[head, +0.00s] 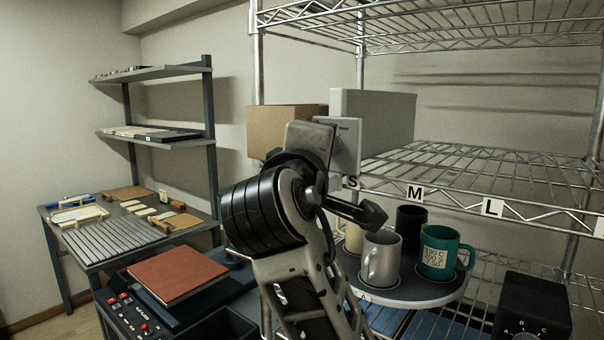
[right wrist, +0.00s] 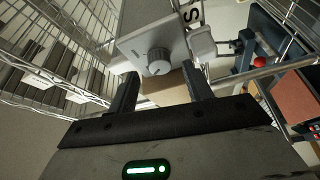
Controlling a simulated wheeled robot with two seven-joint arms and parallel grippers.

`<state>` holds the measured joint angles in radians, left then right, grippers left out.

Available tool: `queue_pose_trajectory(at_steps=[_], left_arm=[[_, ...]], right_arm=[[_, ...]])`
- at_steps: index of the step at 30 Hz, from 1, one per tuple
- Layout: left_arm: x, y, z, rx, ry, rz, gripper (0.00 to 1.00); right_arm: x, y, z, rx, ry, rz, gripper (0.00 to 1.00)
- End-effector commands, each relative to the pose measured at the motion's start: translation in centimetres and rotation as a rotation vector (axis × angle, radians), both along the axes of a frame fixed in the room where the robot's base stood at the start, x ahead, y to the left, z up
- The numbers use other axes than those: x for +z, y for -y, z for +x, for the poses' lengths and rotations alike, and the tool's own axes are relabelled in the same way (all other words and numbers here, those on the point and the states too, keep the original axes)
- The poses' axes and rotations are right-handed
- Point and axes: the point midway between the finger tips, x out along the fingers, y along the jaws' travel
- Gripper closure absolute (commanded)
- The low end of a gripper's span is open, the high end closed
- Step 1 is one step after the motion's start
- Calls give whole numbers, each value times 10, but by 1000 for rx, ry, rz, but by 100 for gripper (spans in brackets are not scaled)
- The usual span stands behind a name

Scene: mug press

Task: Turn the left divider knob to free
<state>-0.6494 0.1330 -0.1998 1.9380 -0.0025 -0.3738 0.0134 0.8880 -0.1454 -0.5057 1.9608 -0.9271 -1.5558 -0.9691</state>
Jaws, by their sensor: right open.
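A round grey knob (right wrist: 158,60) sits on the face of a light grey box in the right wrist view. In the head view the box's front panel (head: 345,145) stands by the S label, partly behind my right arm, and the knob is not clear there. My right gripper (right wrist: 160,90) is open. In the wrist view its two black fingers reach toward the panel, and the knob shows between and beyond their tips, apart from them. A pointer mark on the knob is too small to read for sure. My left gripper is not in view.
A round dark tray (head: 425,290) holds a silver mug (head: 381,258), a green mug (head: 440,252) and others. A cardboard box (head: 280,125) stands beside the grey box. A black dial box (head: 535,300) is at lower right.

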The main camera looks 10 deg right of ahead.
Motion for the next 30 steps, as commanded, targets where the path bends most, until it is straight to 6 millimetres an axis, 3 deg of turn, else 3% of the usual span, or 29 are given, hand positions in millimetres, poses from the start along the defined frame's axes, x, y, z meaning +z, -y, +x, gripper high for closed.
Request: queue_pose_trajectory(at_steps=[9, 15, 21, 30], left_arm=[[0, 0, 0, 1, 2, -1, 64], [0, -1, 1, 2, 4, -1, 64], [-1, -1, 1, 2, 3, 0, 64], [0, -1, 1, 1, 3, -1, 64]], right_arm=[[-5, -40, -67, 6, 1, 1, 50], [-8, -58, -100, 4, -1, 1, 50], [-9, -66, -115, 1, 0, 0, 50], [-9, -67, -117, 0, 0, 0, 50]])
